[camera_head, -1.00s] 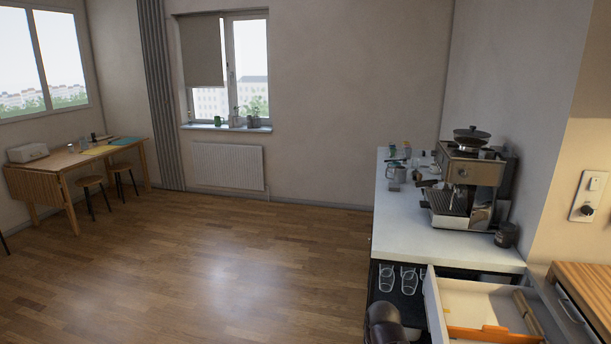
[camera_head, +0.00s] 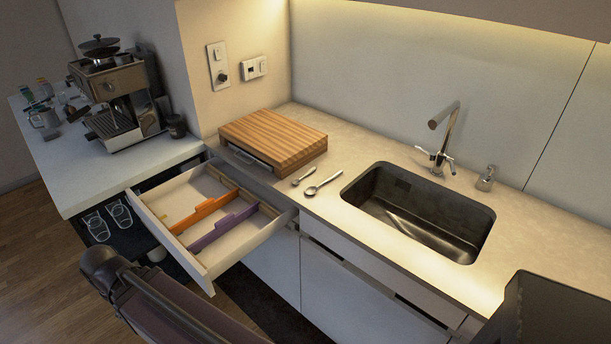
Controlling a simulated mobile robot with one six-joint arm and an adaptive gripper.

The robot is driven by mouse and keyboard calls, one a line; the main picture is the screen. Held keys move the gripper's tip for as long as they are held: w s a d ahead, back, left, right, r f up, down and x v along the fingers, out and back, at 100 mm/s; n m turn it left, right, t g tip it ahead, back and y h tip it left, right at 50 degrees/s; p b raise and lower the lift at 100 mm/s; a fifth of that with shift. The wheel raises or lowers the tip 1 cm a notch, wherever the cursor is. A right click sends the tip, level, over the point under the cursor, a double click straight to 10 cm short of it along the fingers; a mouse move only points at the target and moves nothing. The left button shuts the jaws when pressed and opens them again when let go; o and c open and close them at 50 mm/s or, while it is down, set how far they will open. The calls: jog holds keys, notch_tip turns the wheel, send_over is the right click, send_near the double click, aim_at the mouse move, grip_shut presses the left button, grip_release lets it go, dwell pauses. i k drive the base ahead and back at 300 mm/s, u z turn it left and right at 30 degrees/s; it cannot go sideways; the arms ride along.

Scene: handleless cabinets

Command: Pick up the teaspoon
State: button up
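Two metal spoons lie on the beige countertop between the wooden board and the sink. The smaller one, which looks like the teaspoon (camera_head: 304,176), is on the left, close to the board. The larger spoon (camera_head: 323,183) lies just to its right, apart from it. Part of my arm shows at the lower left, in front of the open drawer. My gripper is not in view.
An open drawer (camera_head: 150,215) with orange and purple dividers juts out left of the spoons. A wooden board (camera_head: 273,138) lies behind it. The sink (camera_head: 425,212) is to the right, with a faucet (camera_head: 441,140). A coffee machine (camera_head: 117,100) stands at the far left.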

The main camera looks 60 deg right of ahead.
aim_at(296, 181)
jog(key=u, duration=1.1)
jog(key=k, duration=0.1)
jog(key=z, duration=3.1)
jog(key=k, duration=0.95)
jog(key=u, duration=0.15)
jog(key=i, duration=0.75)
